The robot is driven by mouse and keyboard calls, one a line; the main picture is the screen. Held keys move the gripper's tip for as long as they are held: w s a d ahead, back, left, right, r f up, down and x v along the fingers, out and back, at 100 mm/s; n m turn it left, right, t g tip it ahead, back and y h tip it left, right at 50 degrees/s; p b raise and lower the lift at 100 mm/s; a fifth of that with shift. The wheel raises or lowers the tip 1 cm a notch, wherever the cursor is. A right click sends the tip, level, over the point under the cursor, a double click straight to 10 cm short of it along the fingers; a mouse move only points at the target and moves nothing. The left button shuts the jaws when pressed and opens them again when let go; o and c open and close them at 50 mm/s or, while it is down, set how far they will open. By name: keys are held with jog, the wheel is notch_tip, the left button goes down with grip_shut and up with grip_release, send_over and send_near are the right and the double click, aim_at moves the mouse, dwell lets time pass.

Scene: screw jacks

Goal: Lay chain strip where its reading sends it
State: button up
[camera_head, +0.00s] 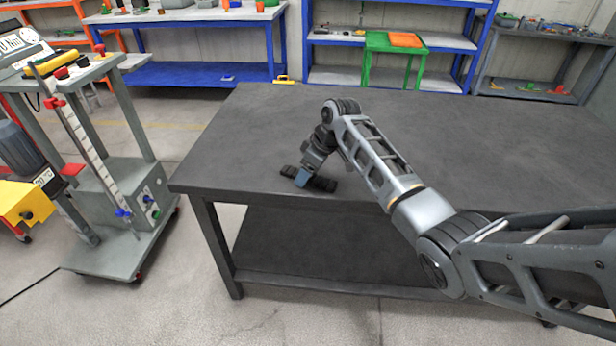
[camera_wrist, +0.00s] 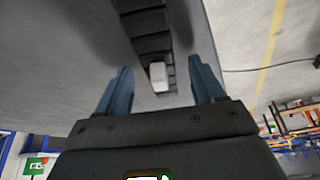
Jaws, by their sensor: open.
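A dark segmented strip, which looks like the chain strip (camera_head: 322,184), lies at the near edge of the dark table (camera_head: 230,130) in the head view. In the wrist view the strip (camera_wrist: 145,22) runs down from the top centre, with a pale block (camera_wrist: 158,74) at its near end. My gripper (camera_head: 303,179) is low over the strip. Its two blue fingers stand apart on either side of the strip in the wrist view (camera_wrist: 160,70). I cannot tell whether they touch it. No reading on the strip is legible.
A grey wheeled stand (camera_head: 115,190) with a vertical scale (camera_head: 85,145) and coloured knobs is left of the table. Blue shelves (camera_head: 195,74) and a green stand (camera_head: 395,55) are behind. The tabletop is mostly clear.

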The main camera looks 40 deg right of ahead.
jog(key=shift+f, duration=0.1)
grip_shut()
dwell(0.6)
